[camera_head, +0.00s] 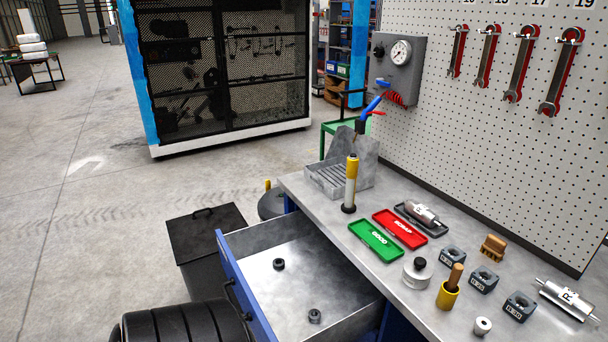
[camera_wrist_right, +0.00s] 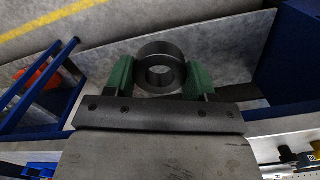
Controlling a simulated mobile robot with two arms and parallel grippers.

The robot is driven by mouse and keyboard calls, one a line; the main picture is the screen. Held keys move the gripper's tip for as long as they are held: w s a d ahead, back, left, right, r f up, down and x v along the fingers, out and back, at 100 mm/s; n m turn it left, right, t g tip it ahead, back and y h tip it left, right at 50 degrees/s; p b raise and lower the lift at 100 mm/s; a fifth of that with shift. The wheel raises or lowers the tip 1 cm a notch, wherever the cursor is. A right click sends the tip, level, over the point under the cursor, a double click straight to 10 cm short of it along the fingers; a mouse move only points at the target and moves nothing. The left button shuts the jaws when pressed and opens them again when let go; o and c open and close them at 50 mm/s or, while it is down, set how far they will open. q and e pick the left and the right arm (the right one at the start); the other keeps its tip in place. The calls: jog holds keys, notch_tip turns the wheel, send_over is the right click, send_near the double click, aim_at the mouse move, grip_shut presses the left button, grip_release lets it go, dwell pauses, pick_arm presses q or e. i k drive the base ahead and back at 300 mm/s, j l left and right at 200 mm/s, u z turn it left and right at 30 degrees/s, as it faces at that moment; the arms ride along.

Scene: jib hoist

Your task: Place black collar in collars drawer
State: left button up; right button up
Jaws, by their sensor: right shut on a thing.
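A black collar (camera_wrist_right: 160,68) is between the green-padded fingers of my right gripper (camera_wrist_right: 160,78) in the right wrist view. The gripper is shut on it and its round hole faces the camera. In the head view a blue-fronted drawer (camera_head: 255,237) stands pulled out from the bench. Two dark collars lie apart on its bare metal floor, one toward the middle (camera_head: 279,264) and one nearer (camera_head: 315,316). Neither of my grippers shows in the head view. I cannot tell from these views where the held collar is relative to the drawer.
The bench top (camera_head: 335,208) holds a green tray (camera_head: 376,240), a red tray (camera_head: 400,229), a yellow-handled tool (camera_head: 351,183) and several grey blocks. Blue bars (camera_wrist_right: 40,85) show in the wrist view.

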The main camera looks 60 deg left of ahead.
aim_at(322, 296)
jog(key=j+u, duration=0.1)
jog(key=j, duration=0.6)
jog(key=j+u, duration=0.1)
jog(key=j, duration=0.6)
jog(key=i+j+u, duration=0.1)
jog(key=j, duration=0.6)
jog(key=j+u, duration=0.15)
jog(key=j, duration=0.55)
jog(key=i+j+u, duration=0.1)
jog(key=j, duration=0.55)
jog(key=i, duration=0.05)
